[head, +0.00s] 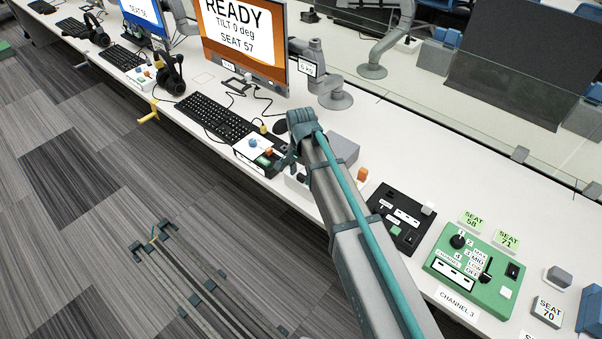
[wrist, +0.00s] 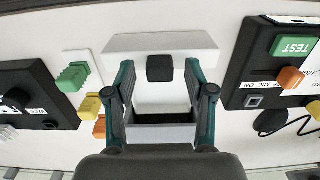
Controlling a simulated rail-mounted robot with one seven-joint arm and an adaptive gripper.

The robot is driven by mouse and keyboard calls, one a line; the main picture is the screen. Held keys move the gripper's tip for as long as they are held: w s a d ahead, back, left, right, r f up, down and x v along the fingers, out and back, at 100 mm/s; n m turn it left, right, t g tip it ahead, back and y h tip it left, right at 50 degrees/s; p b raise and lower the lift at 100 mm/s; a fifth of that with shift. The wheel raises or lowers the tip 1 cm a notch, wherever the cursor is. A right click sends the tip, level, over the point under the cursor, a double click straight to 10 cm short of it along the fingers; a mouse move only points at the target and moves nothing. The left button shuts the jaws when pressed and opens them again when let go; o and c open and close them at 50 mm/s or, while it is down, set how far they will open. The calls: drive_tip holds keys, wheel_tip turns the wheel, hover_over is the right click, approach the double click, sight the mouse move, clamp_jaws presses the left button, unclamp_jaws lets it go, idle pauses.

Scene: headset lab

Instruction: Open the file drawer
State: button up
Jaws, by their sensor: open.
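In the wrist view a pale box with a dark square knob (wrist: 160,68) on its near side is straight ahead; it looks like the file drawer (wrist: 118,44). My gripper (wrist: 159,76) is open, with one teal finger on each side of the knob. A gap shows between the knob and each finger, and nothing is held. In the head view my gripper (head: 291,158) is low over the desk's front part, partly hidden by my arm. A grey box (head: 343,148) beside it is probably the drawer unit; its front is hidden there.
A black panel with a green TEST button (wrist: 292,45) is close on the right in the wrist view. Green (wrist: 72,77) and yellow (wrist: 90,106) blocks are close on the left. In the head view a monitor (head: 245,38) and a keyboard (head: 213,117) stand beyond, and a green control box (head: 470,290) sits right.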

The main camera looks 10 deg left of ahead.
wheel_tip(320, 180, up, 12)
idle(0.6)
drive_tip(key=shift+f, duration=0.1)
